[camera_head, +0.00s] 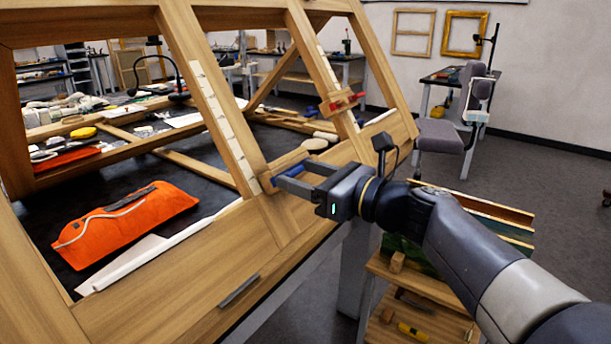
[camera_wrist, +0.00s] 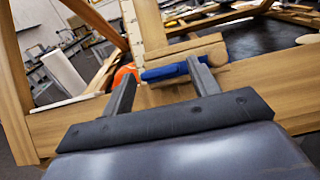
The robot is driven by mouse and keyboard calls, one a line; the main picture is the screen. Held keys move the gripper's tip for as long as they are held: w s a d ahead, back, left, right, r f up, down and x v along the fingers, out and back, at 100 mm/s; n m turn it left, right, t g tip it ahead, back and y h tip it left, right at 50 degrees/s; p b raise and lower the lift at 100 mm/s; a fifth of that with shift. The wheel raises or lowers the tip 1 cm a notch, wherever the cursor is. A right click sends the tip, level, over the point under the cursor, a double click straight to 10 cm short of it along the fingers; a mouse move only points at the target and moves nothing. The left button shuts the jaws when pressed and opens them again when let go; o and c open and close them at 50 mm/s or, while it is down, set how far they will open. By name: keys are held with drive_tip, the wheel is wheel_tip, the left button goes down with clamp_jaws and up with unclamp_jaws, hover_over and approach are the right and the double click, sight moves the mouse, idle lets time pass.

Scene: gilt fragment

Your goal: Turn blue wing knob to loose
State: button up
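The blue wing knob (camera_wrist: 166,72) shows in the wrist view as a flat blue bar below a pale wooden block (camera_wrist: 182,52), against the wooden frame. My gripper (camera_wrist: 160,80) is open, its two dark fingers well apart. The knob lies in front of the fingers, mostly across the gap, and the right finger covers part of its right side. I cannot tell whether either finger touches it.
The large wooden frame (camera_head: 190,262) leans over a dark table. A red clamp (camera_head: 342,101) sits on its right upright. An orange bag (camera_head: 125,222) lies on the table at left. A wooden cart (camera_head: 425,318) with tools stands below my arm. A grey chair (camera_head: 440,137) stands behind.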

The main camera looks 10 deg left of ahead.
drive_tip(key=c, duration=0.8)
